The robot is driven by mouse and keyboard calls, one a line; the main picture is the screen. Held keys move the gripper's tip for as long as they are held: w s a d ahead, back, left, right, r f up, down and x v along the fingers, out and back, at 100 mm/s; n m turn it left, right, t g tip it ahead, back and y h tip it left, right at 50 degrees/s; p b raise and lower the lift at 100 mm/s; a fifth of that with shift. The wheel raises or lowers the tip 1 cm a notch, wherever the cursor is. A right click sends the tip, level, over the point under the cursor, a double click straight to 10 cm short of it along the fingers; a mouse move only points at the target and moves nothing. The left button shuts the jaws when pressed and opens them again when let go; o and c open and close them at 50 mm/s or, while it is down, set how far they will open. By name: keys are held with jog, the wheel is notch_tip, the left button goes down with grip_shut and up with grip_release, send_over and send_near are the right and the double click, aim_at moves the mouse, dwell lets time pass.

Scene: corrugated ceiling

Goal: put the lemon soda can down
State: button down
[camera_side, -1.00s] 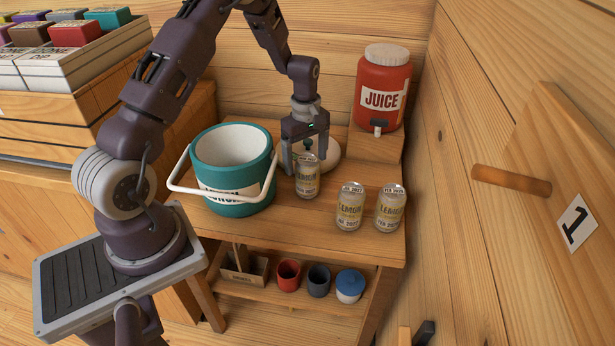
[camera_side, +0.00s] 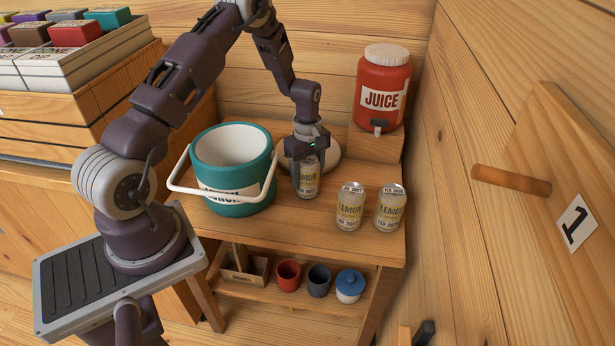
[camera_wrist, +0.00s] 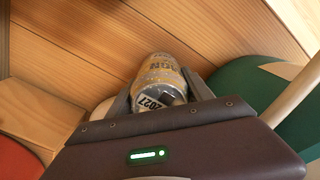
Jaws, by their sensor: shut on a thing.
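The lemon soda can (camera_side: 309,182), silver with a yellow label, stands upright on the wooden table, its base appearing to touch the top. My gripper (camera_side: 307,172) is shut on its upper part from above, and a finger hides some of its left side. In the wrist view the can (camera_wrist: 165,70) sits between my fingers, with "2027" legible near its top. Two similar lemon cans, a left one (camera_side: 350,208) and a right one (camera_side: 390,209), stand to the right, apart from it.
A teal bucket (camera_side: 225,208) with a white handle stands close on the left. A pale round object (camera_side: 331,150) is behind the gripper. A red juice dispenser (camera_side: 382,85) stands on a wooden block (camera_side: 378,146).

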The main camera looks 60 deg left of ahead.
notch_tip(320, 180, up, 23)
jog(key=s+a, duration=1.1)
jog(key=s, duration=0.5)
notch_tip(320, 180, down, 21)
jog(key=shift+w, duration=0.15)
jog(key=shift+f, duration=0.1)
jog(key=shift+c, duration=2.1)
grip_release()
